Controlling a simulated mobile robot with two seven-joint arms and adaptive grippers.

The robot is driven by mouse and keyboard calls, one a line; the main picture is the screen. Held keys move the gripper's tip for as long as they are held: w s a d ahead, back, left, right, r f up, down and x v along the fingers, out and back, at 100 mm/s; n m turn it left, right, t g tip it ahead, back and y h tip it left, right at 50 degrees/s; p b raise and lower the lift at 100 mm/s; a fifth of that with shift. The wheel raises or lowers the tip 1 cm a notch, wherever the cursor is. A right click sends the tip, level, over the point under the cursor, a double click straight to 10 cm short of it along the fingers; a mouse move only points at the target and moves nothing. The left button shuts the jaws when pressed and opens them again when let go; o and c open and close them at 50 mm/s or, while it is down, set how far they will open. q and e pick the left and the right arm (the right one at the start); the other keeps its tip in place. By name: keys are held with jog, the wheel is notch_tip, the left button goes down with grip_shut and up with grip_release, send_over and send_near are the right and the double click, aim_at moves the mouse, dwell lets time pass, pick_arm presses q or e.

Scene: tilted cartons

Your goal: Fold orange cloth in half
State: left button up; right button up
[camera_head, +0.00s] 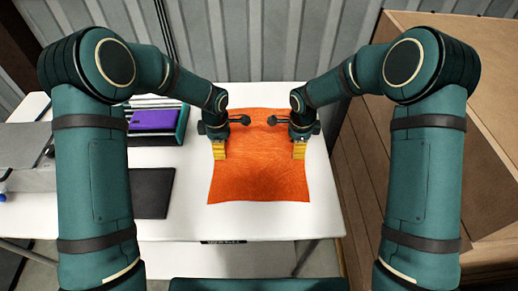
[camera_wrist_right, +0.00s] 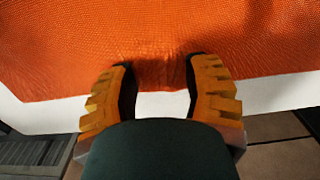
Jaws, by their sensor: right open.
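The orange cloth (camera_head: 258,175) lies spread flat on the white table, roughly rectangular, with its long sides running away from me. My left gripper (camera_head: 219,152) is over the cloth's left edge, its yellow fingers pointing down; their gap is hidden. My right gripper (camera_head: 299,152) is at the cloth's right edge. In the right wrist view, the right gripper's two yellow fingers (camera_wrist_right: 158,75) are apart, with the cloth's edge (camera_wrist_right: 160,40) between and beyond their tips. The cloth is slightly creased there. Whether the fingertips touch it is unclear.
The white table (camera_head: 185,222) has bare room in front of the cloth. A black flat panel (camera_head: 153,193) and a tray with a purple item (camera_head: 155,119) lie to the left. Large brown cartons (camera_head: 365,165) stand close on the right. A corrugated wall (camera_head: 250,40) is behind.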

pick_arm(q)
jog(key=shift+f, duration=0.15)
grip_shut()
pick_arm(e)
jog(key=shift+f, duration=0.15)
grip_shut()
pick_arm(q)
jog(key=shift+s, duration=0.1)
jog(key=shift+f, duration=0.1)
pick_arm(e)
jog(key=shift+s+f, duration=0.1)
jog(key=shift+s, duration=0.05)
